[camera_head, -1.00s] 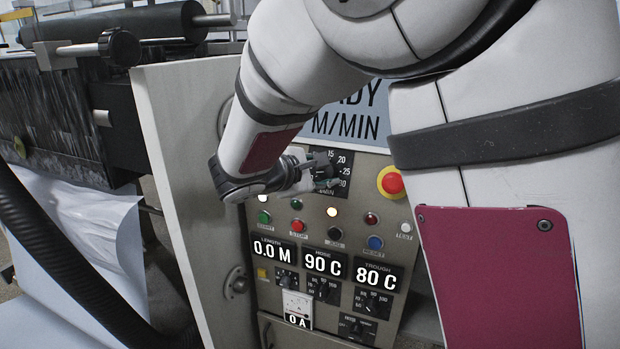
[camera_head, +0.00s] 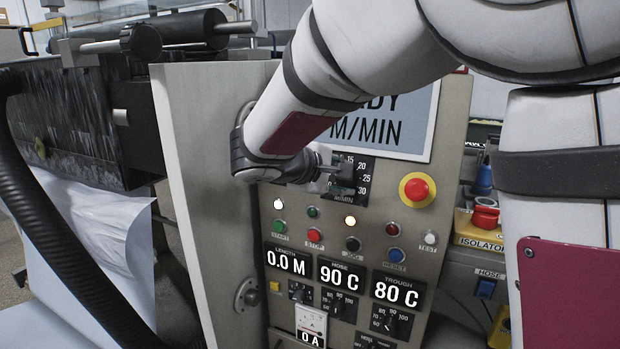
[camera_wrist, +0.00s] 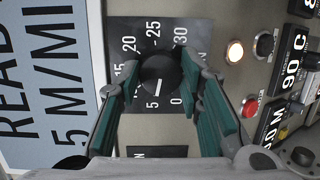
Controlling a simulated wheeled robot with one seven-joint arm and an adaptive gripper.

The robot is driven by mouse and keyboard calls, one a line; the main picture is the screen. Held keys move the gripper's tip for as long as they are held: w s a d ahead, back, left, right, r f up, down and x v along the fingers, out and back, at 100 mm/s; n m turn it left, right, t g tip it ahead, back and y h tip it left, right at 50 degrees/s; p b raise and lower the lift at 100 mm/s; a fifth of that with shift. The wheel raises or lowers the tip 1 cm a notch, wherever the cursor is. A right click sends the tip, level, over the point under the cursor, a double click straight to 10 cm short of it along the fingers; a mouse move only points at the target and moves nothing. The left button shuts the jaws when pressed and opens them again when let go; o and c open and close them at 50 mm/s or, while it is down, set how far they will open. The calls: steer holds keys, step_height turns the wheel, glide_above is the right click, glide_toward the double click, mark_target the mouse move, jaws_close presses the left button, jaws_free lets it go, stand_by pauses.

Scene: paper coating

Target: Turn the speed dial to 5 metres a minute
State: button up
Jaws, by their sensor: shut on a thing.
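The speed dial is a round black knob (camera_wrist: 158,66) on a black scale plate (camera_wrist: 200,40), seen from close up in the wrist view. Its white pointer line is at or very near the 5 mark. My gripper (camera_wrist: 160,76) has its green-padded fingers on either side of the knob, shut on it. In the head view my gripper (camera_head: 334,180) is at the dial, and my arm hides part of the scale plate (camera_head: 363,172). The blue display (camera_wrist: 35,90) reads 5 M/MIN as far as it shows in the wrist view; my arm covers its number in the head view.
Below the dial are lit lamps and coloured buttons, with readouts (camera_head: 340,275) of 0.0 M, 90 C and 80 C. A red emergency button (camera_head: 417,190) on yellow is right of the dial. A cabinet door (camera_head: 200,190) stands open at left.

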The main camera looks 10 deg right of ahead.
steer(key=shift+f, duration=0.1)
steer(key=o, duration=1.2)
steer(key=shift+c, duration=0.2)
steer(key=v, duration=1.2)
